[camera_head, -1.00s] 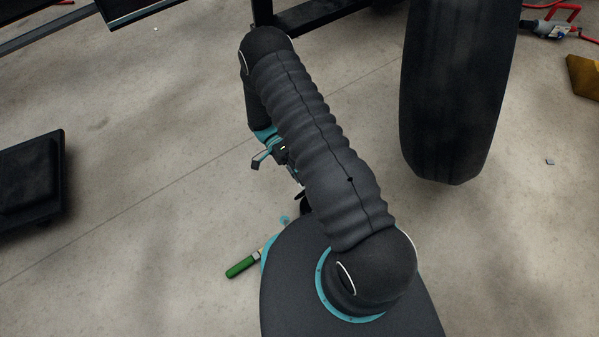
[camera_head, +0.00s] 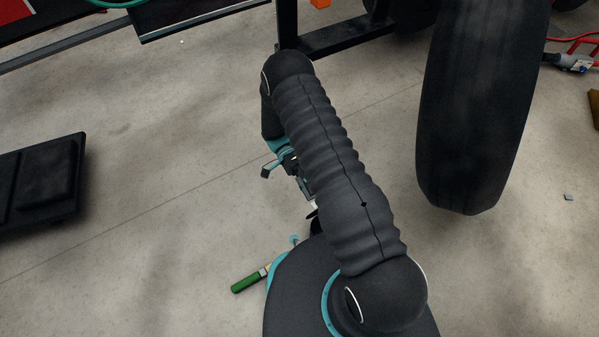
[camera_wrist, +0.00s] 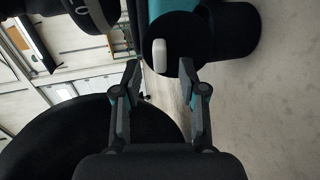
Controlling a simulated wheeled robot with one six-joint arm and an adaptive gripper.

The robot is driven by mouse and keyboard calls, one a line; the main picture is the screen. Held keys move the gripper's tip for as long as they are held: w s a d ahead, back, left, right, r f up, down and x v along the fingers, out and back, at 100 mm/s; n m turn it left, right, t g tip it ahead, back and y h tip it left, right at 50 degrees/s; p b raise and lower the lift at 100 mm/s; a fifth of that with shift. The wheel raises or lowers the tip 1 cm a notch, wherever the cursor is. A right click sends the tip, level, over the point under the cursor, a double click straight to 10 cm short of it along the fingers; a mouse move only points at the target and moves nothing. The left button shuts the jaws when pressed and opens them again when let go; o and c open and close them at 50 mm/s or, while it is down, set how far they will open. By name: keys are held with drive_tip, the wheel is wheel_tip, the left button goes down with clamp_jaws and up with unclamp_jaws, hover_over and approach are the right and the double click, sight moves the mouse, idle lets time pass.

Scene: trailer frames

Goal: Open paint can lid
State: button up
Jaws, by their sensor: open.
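No paint can or lid shows in either view. A tool with a green handle and a metal collar (camera_head: 250,280) shows beside my base in the head view; its far end is hidden by my base. My gripper (camera_wrist: 160,76) is in the wrist view, with its two fingers apart and nothing between them. Beyond the fingers are dark parts of my own body and a strip of floor. In the head view my gripper is mostly hidden behind my arm.
A large black tire (camera_head: 475,120) stands to the right of my arm. A dark frame post (camera_head: 288,30) rises behind the arm. A low black padded platform (camera_head: 40,185) lies at the left. Red-handled equipment (camera_head: 575,58) is at the far right. Concrete floor between platform and arm is clear.

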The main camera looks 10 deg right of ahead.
drive_tip(key=v, duration=0.9)
idle(0.3)
